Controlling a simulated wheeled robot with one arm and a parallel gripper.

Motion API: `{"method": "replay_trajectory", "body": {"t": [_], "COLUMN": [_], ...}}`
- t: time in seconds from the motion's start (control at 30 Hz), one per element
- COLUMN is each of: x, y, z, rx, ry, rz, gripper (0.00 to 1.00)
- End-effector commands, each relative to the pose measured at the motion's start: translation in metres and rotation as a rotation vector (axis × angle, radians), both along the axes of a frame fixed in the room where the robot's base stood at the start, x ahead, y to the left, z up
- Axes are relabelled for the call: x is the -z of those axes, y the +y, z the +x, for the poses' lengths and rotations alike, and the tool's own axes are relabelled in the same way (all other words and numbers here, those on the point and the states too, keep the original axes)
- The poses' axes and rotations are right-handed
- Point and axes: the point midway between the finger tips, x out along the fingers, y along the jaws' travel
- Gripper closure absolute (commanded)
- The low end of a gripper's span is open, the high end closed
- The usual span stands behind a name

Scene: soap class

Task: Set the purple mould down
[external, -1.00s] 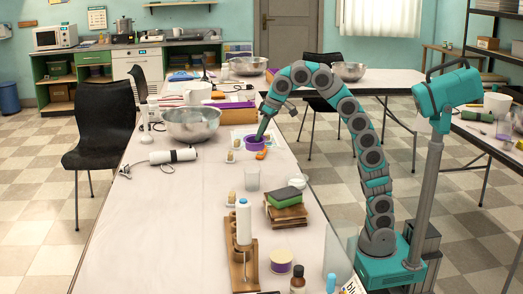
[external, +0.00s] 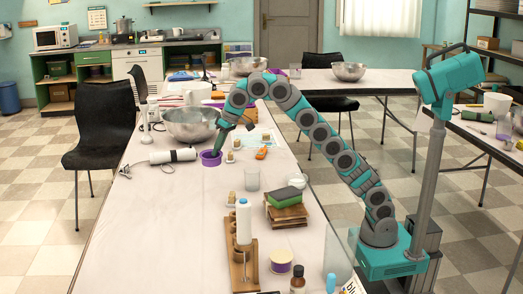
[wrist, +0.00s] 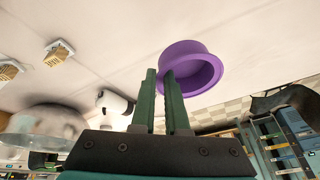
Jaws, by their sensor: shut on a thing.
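The purple mould (external: 208,160) is a round, shallow cup over the white table (external: 165,215), in front of the large metal bowl. My gripper (external: 217,152) points down and is shut on the mould's rim. In the wrist view, the two dark green fingers (wrist: 160,78) pinch the near wall of the mould (wrist: 200,66), and its opening shows beyond them. The mould is at or just above the tabletop; I cannot tell whether it touches.
The metal bowl (external: 190,124) stands behind the mould. The near left table is bare.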

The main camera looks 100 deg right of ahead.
Motion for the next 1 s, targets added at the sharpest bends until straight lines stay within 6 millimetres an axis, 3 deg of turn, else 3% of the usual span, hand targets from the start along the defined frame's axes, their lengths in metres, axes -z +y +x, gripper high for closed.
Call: {"method": "replay_trajectory", "body": {"t": [0.1, 0.53, 0.87, 1.0], "x": [0.019, 0.051, 0.063, 0.079], "y": [0.0, 0.0, 0.0, 0.0], "z": [-0.002, -0.001, -0.001, -0.001], "rx": [0.0, 0.0, 0.0, 0.001], "ry": [0.0, 0.0, -0.001, 0.003], "rz": [0.0, 0.0, 0.0, 0.0], "gripper": [1.0, 1.0, 1.0, 1.0]}}
